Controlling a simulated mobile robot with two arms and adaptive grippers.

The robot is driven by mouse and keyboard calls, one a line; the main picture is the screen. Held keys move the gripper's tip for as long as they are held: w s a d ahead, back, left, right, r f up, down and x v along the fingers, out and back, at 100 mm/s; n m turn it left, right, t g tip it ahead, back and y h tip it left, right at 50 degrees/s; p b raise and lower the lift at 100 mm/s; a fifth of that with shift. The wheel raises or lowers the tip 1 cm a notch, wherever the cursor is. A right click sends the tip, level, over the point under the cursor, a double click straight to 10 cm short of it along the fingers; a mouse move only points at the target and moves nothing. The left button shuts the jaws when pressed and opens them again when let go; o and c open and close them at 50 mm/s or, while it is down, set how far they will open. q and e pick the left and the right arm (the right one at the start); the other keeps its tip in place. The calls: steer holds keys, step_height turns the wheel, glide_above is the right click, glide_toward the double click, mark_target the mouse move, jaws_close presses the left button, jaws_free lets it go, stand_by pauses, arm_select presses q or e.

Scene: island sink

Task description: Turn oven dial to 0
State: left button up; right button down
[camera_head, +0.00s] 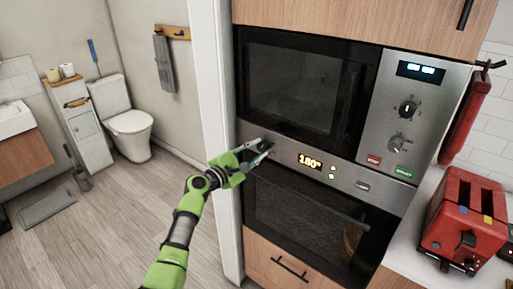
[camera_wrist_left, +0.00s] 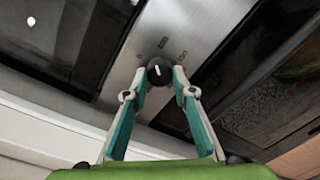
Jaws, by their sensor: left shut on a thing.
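The oven dial (camera_wrist_left: 158,72) is a round black knob with a white pointer mark, set in the steel control strip. In the left wrist view it sits between the tips of my left gripper, with small printed marks beside it. My left gripper (camera_head: 262,146) is shut on this dial at the left end of the strip; the fingers largely hide the dial in the head view. The oven (camera_head: 310,215) has a dark glass door below the strip. Its orange display (camera_head: 310,162) is lit, though the small digits are hard to read. My right gripper is out of view.
A microwave (camera_head: 300,90) with its own two knobs (camera_head: 408,108) is above the oven. A red toaster (camera_head: 465,215) stands on the counter at right. A white wall edge (camera_head: 213,100) is close left of the oven. Open wooden floor (camera_head: 110,220) lies at left.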

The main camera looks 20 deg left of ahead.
arm_select(q)
steer(key=n+p, duration=0.2)
steer(key=n, duration=0.2)
steer(key=shift+f+n+p, duration=0.1)
steer(key=shift+n+p, duration=0.5)
steer(key=shift+n, duration=1.1)
steer(key=shift+f, duration=0.1)
steer(key=o, duration=1.1)
steer(key=v, duration=1.2)
steer(key=shift+a, duration=0.1)
steer(key=shift+f, duration=0.15)
